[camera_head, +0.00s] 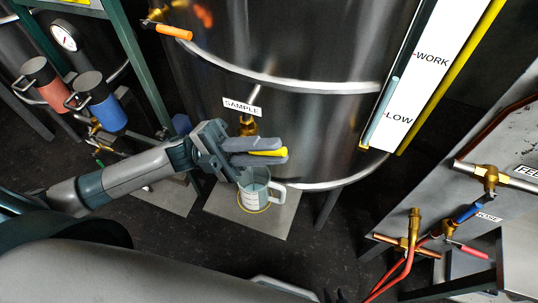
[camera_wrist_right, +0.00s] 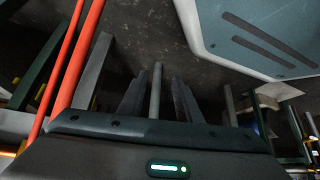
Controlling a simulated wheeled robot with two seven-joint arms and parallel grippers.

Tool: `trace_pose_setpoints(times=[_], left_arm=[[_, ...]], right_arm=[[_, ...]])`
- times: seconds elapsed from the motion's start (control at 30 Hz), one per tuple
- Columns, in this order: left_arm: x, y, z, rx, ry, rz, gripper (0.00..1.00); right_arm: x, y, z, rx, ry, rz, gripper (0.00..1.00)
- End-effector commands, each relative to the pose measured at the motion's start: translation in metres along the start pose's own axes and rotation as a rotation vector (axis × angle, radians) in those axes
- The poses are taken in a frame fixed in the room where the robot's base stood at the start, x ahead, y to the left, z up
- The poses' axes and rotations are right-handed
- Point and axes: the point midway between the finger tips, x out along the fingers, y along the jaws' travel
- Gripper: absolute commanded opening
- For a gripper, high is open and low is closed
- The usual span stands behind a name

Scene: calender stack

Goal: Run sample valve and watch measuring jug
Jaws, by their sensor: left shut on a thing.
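The sample valve sits on the front of the steel tank below a SAMPLE sign (camera_head: 242,107). Its brass body (camera_head: 248,126) shows above my left gripper (camera_head: 284,152). The gripper is shut on the yellow valve handle (camera_head: 266,153), which points right. The measuring jug (camera_head: 256,195) stands upright under the valve, inside a yellow ring on a grey plate. It is clear with white marks and a handle at right; the gripper partly covers its top. I cannot tell its exact level. My right gripper (camera_wrist_right: 158,85) is open, with a grey rod visible between its fingers.
A sight gauge (camera_head: 378,110) with WORK and LOW marks stands right of the valve. An orange-handled valve (camera_head: 174,31) is above left. Red and blue filter housings (camera_head: 107,112) stand at left. Hose valves (camera_head: 468,213) and red hoses are at right. Dark floor lies between.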

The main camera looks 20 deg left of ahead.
Motion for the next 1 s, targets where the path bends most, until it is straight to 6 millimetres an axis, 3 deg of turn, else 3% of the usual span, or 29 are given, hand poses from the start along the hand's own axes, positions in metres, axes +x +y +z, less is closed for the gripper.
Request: trace_pose_setpoints(times=[0.2,0.53,0.57,0.6,0.63,1.0], left_arm=[[-0.001,0.002,-0.001,-0.005,0.004,-0.02,0.0],[-0.001,0.002,-0.001,-0.006,0.004,-0.021,0.0],[-0.001,0.002,-0.001,-0.006,0.004,-0.021,0.19],[-0.001,0.001,-0.001,-0.006,0.003,-0.021,0.29],[-0.001,0.001,-0.001,-0.005,0.003,-0.021,0.32],[0.0,-0.001,-0.001,-0.002,0.004,-0.022,0.32]], right_arm=[[0.003,-0.003,-0.015,0.001,0.039,-0.004,0.31],[0.003,-0.003,-0.016,0.001,0.042,-0.003,0.31],[0.003,-0.003,-0.016,0.001,0.042,-0.003,0.31],[0.003,-0.003,-0.017,0.001,0.042,-0.003,0.31],[0.003,-0.003,-0.017,0.001,0.042,-0.003,0.31],[0.003,-0.002,-0.017,0.001,0.042,-0.003,0.31]])
